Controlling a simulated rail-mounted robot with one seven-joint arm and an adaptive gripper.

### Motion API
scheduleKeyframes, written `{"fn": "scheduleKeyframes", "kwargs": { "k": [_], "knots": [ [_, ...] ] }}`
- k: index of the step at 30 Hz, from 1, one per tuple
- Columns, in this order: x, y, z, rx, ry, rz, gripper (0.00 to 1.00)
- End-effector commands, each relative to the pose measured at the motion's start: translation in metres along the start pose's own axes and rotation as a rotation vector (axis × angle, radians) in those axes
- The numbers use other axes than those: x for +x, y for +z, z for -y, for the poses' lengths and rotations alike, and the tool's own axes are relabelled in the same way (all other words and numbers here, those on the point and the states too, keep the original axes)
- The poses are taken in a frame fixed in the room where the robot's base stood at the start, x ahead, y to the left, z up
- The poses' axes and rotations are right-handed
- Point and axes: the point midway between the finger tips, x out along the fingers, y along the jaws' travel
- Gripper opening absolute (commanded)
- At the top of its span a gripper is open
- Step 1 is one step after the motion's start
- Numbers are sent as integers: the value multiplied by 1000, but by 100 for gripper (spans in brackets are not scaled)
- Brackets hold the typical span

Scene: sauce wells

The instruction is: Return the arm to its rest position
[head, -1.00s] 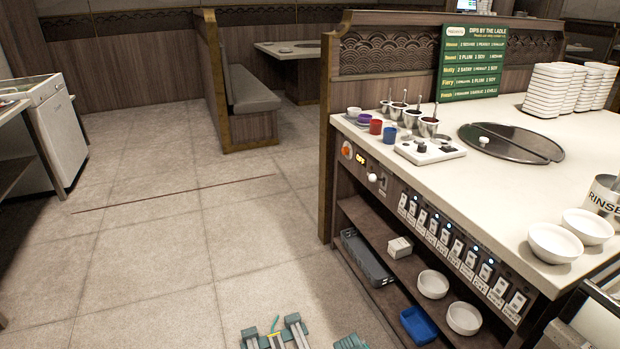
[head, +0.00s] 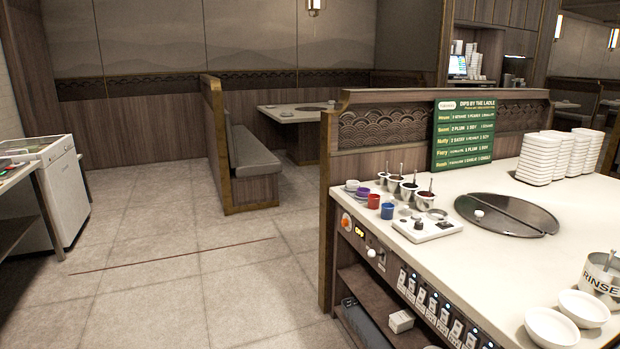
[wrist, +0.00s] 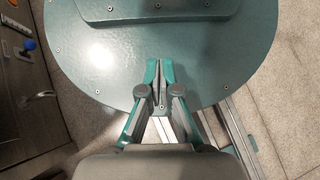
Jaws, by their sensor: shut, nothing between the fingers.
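My gripper (wrist: 159,85) shows in the wrist view, its teal and grey fingers closed together with nothing between them. It is over a round teal plate (wrist: 90,75) with small screws, which is part of my own body. My arm and gripper do not show in the head view. Sauce wells with ladles (head: 408,190) stand at the left end of the counter (head: 450,270), far from anything my gripper touches.
A green menu board (head: 463,134) stands at the counter's back, beside stacked white dishes (head: 548,157). A round lid (head: 506,214), a rinse pot (head: 602,275) and white bowls (head: 552,328) are on the counter. The tiled floor (head: 190,290) at left is open.

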Motion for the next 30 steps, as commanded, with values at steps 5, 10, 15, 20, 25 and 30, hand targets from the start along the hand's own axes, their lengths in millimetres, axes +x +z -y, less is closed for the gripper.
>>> {"fn": "scheduleKeyframes", "kwargs": {
  "k": [5, 10, 15, 20, 25, 30],
  "knots": [
    [-48, 33, 0, -1, 1, -89, 0],
    [-80, 47, 0, -1, 2, -169, 0],
    [-98, 54, 0, -2, 2, -222, 0],
    [-103, 53, 0, -2, 2, -243, 0],
    [-102, 52, 0, -2, 2, -245, 0],
    [-102, 52, 0, -2, 2, -244, 0]
  ]
}}
